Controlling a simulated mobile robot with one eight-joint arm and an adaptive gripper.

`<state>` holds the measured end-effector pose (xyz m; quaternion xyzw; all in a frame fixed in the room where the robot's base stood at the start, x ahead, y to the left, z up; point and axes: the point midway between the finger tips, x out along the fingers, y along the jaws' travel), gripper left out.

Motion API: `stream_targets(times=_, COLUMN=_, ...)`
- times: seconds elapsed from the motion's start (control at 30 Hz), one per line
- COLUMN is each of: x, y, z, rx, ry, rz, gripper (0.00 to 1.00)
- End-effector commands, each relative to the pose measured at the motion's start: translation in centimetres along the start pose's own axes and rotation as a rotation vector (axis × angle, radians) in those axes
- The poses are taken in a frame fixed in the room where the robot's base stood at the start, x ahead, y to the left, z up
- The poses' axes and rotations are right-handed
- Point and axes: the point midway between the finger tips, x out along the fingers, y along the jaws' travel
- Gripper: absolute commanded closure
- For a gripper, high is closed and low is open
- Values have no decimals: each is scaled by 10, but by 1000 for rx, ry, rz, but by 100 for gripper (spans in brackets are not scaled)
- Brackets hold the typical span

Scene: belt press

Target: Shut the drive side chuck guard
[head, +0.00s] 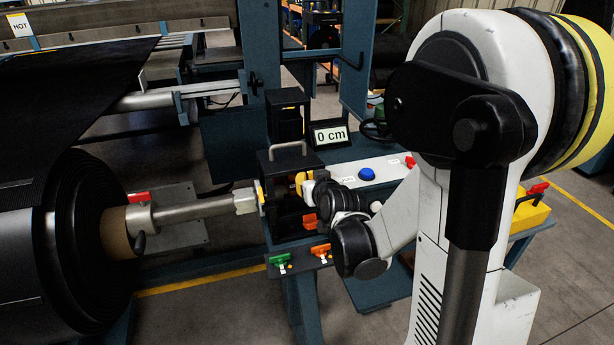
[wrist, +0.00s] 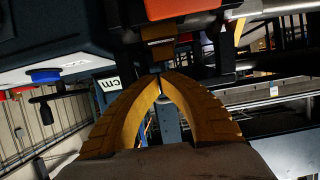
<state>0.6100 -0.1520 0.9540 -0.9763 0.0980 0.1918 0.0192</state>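A black box-shaped housing (head: 281,178) with a grey bar handle (head: 288,147) on top stands at the end of the roll's shaft; I take it for the chuck guard. Whether it is open or shut is unclear, as my arm and gripper cover part of its right side. The shaft (head: 195,210) runs into a pale square end beside the housing. My gripper (head: 300,184) is at the housing's right side, below the handle. In the wrist view, its yellow fingers (wrist: 159,80) meet at the tips, with nothing visible between them. Contact with the housing cannot be told.
A display (head: 330,134) reads 0 cm. A blue button (head: 366,174) is on the white panel to the right. The large black roll (head: 75,240) fills the left.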

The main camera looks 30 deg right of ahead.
Motion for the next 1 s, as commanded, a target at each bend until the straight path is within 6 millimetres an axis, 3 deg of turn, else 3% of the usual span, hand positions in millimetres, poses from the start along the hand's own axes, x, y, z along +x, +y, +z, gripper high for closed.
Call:
stream_targets(times=0.7, x=2, y=0, z=4, rx=0, ry=0, rz=0, gripper=100)
stream_targets(times=0.87, x=0, y=-1, z=-13, rx=-1, ry=0, rz=-1, gripper=100)
stream_targets(times=1.0, x=-3, y=-3, z=-45, rx=0, ry=0, rz=-2, gripper=100)
